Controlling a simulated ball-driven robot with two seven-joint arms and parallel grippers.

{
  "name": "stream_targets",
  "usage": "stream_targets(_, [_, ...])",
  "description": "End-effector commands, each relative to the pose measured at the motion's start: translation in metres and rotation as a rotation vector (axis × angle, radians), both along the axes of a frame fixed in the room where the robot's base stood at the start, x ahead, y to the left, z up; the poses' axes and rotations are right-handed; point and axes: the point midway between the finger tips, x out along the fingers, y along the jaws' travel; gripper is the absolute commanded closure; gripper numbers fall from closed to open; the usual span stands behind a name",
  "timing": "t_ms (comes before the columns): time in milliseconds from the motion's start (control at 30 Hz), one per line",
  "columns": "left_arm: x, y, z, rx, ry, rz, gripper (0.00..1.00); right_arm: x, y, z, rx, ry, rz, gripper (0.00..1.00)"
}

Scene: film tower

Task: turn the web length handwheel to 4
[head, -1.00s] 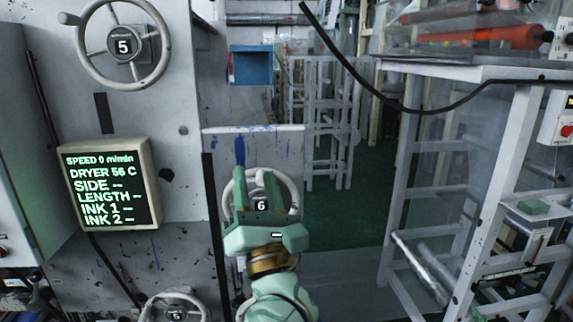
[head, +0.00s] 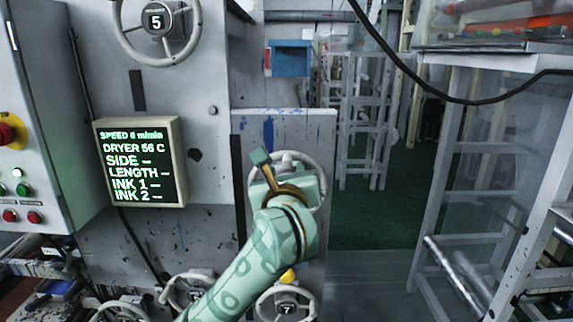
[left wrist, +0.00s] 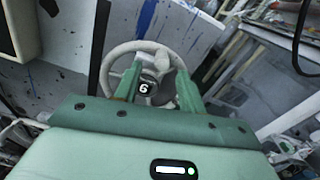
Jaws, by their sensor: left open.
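A pale handwheel (head: 318,172) stands on the grey panel right of the display, partly hidden behind my left gripper. In the left wrist view this handwheel (left wrist: 116,57) shows whole spokes and a dark hub plate (left wrist: 146,88) reading 6. My left gripper (head: 262,160) is in front of the wheel, seen edge-on. In the left wrist view the gripper (left wrist: 158,80) has its fingers apart, one on each side of the hub; I cannot tell if they touch the wheel. No label naming the wheel is legible. The display (head: 140,160) reads LENGTH with dashes. My right gripper is not in view.
Another handwheel (head: 157,22) above reads 5. Lower handwheels (head: 287,308) stand below my left arm, one reading 7. A control box (head: 30,150) with buttons is at left. A white frame (head: 440,190) and hanging black cable (head: 420,85) are at right, beyond green floor.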

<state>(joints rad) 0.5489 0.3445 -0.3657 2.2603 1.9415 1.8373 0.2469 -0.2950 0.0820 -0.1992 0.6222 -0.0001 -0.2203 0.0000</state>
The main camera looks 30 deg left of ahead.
Motion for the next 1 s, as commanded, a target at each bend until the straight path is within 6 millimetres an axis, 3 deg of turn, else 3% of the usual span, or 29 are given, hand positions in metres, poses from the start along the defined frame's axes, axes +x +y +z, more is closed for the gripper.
stream_targets(100, [0.022, 0.015, 0.002, 0.003, 0.001, 0.004, 0.59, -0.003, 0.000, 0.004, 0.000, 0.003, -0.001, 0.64])
stream_targets(300, [0.045, 0.028, 0.001, 0.000, 0.000, 0.001, 0.59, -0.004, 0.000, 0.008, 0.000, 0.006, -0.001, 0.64])
stream_targets(667, [0.051, 0.032, 0.000, -0.001, -0.001, 0.000, 0.59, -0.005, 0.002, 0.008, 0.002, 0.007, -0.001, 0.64])
stream_targets(833, [0.051, 0.032, 0.000, -0.001, -0.001, 0.000, 1.00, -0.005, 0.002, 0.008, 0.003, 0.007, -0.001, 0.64])
stream_targets(1000, [0.051, 0.032, -0.001, -0.003, -0.002, 0.000, 1.00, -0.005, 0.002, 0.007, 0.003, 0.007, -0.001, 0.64])
